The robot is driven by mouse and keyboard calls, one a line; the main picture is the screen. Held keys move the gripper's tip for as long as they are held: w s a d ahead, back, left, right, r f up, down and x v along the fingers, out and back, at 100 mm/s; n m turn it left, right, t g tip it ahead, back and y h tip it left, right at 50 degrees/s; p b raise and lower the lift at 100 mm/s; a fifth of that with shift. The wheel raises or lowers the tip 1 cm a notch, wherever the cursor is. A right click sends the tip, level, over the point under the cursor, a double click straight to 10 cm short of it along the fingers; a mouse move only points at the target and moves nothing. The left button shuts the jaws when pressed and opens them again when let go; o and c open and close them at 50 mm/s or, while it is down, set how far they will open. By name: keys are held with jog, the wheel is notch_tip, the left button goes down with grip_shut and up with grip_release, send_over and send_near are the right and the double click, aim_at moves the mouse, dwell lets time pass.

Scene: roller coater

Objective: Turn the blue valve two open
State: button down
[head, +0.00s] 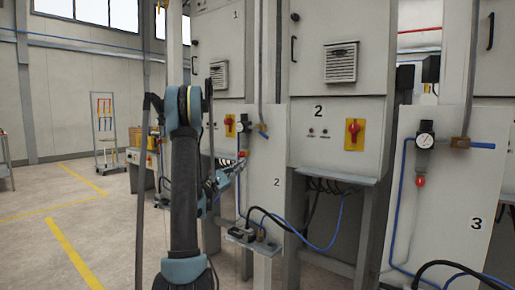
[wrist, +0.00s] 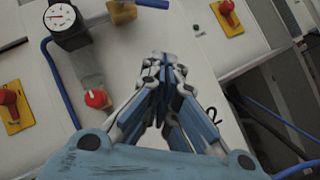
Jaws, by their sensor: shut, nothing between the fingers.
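The blue valve of panel two shows in the head view as a small blue handle (head: 263,134) on a brass body, right of the pressure gauge. In the wrist view its brass body (wrist: 122,12) is at the top edge, and the blue handle (wrist: 155,3) runs right from it, partly cut off. My gripper (wrist: 162,60) is shut and empty in front of the panel, its fingertips together. It is below the valve and apart from it.
A gauge (wrist: 62,18) and a red knob (wrist: 97,98) are left of my gripper in the wrist view. A yellow plate with a red switch (head: 354,134) is on cabinet two. Panel three has a similar blue valve (head: 482,146). Cables hang below; open floor is left.

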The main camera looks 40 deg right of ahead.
aim_at(266, 138)
jog(key=s+d+r+h, duration=0.1)
jog(key=s+d+r, duration=0.1)
jog(key=d+r, duration=0.6)
jog(key=shift+s+d+r+n, duration=0.2)
jog(key=shift+d+r+n, duration=0.2)
jog(key=shift+r, duration=0.2)
dwell(0.4)
jog(key=shift+s+d+r, duration=0.15)
jog(key=shift+s+r, duration=0.2)
jog(key=shift+s, duration=0.3)
dwell(0.6)
jog(key=shift+s+d+r, duration=0.15)
jog(key=shift+s+r, duration=0.35)
jog(key=shift+s, duration=0.05)
jog(key=shift+s+d+r, duration=0.15)
jog(key=shift+s+r, duration=0.35)
jog(key=shift+f, duration=0.1)
